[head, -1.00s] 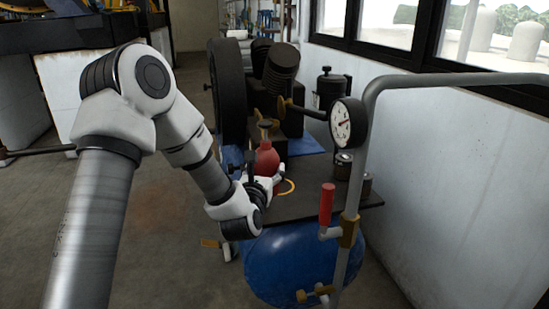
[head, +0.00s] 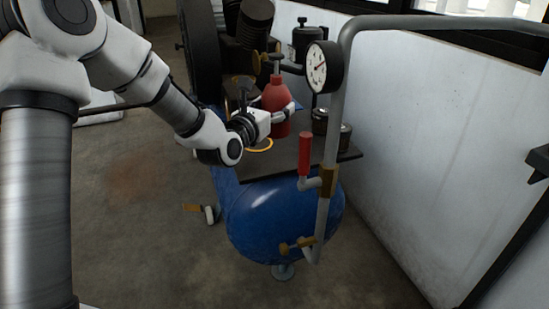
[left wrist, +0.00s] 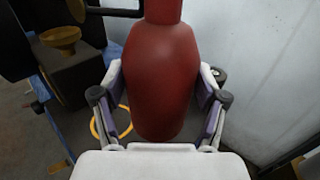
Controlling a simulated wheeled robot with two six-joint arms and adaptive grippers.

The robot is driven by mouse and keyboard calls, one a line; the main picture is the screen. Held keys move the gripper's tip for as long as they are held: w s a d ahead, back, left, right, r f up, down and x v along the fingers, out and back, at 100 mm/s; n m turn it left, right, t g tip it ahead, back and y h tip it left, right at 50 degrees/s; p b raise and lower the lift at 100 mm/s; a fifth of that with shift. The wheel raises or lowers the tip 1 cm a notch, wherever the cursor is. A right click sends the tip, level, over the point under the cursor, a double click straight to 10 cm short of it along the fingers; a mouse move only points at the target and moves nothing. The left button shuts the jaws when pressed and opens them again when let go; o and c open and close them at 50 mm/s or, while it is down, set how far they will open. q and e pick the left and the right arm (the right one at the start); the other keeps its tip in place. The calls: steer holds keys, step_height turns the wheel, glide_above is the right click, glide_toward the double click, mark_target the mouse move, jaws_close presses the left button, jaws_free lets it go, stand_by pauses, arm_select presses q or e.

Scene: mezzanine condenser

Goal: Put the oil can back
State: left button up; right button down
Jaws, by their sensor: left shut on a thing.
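The red oil can (head: 277,97) is upright over the dark top plate of the blue compressor tank. My left gripper (head: 285,112) is shut on its body. In the left wrist view the can (left wrist: 160,75) fills the middle, with a finger of the left gripper (left wrist: 160,105) on each side. A yellow ring (head: 260,145) lies on the plate beside the can, and it also shows in the left wrist view (left wrist: 98,128). I cannot tell whether the can's base touches the plate. My right gripper is not in view.
The blue tank (head: 285,215) carries the dark plate (head: 275,168). A bent grey pipe with a red handle (head: 304,155) and a gauge (head: 323,66) stands at the right front. Dark cylinders (head: 338,130) stand right of the can.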

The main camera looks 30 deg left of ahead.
mark_target(273, 138)
arm_select(q)
step_height(273, 138, down, 9)
steer(key=b, duration=0.2)
steer(key=shift+w+a+b, duration=0.1)
steer(key=shift+w+b, duration=0.05)
steer(key=shift+b, duration=0.25)
steer(key=shift+r, duration=0.1)
steer(key=shift+f, duration=0.2)
steer(key=o, duration=1.8)
